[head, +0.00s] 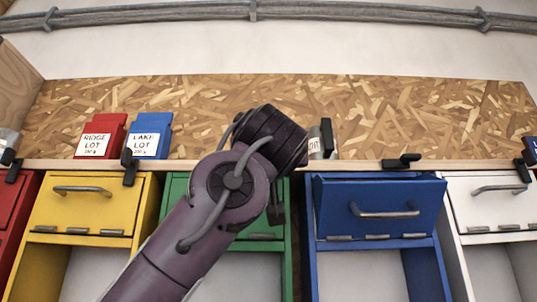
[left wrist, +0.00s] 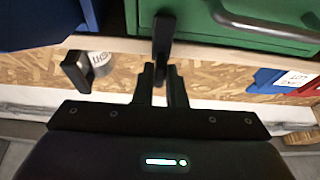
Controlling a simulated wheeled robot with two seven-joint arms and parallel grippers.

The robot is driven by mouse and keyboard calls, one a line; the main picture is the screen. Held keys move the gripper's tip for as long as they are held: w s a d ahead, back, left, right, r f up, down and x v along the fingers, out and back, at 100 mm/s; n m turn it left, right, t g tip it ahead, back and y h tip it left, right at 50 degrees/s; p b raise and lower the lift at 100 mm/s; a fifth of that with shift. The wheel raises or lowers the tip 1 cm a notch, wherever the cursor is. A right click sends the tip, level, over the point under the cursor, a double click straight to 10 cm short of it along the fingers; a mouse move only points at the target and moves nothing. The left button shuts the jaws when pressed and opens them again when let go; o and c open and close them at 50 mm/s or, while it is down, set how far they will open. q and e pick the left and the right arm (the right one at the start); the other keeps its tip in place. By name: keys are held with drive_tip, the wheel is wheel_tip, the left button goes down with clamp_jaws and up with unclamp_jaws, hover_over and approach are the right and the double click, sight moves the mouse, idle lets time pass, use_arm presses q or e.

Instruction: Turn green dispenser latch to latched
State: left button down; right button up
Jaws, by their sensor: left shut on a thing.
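The green dispenser (head: 262,228) stands in the middle of the row, largely behind my left arm in the head view. In the left wrist view its green front (left wrist: 230,22) and grey handle are at the upper right. Its black latch (left wrist: 163,36) shows there as an upright bar lying over the edge of the green front, in line with it rather than crosswise. My left gripper (left wrist: 163,72) is shut on the near end of this latch, one finger on each side. In the head view my arm hides the grip. My right gripper is not in view.
Yellow (head: 92,205), blue (head: 375,205) and white (head: 490,200) dispensers flank the green one. The blue dispenser's latch (head: 400,161) lies sideways; the yellow one's (head: 129,168) hangs down. Red (head: 100,137) and blue (head: 150,137) lot packages and a labelled container (head: 314,141) stand on the shelf.

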use_arm(q)
drive_tip(key=c, duration=1.8)
unclamp_jaws()
drive_tip(key=shift+a+r, duration=0.1)
drive_tip(key=shift+r, duration=0.15)
drive_tip(key=o, duration=0.3)
drive_tip(key=shift+w+f, duration=0.2)
drive_tip(key=shift+f, duration=0.05)
drive_tip(key=b+v, duration=0.4)
drive_tip(key=v, duration=0.4)
drive_tip(key=shift+b, duration=0.35)
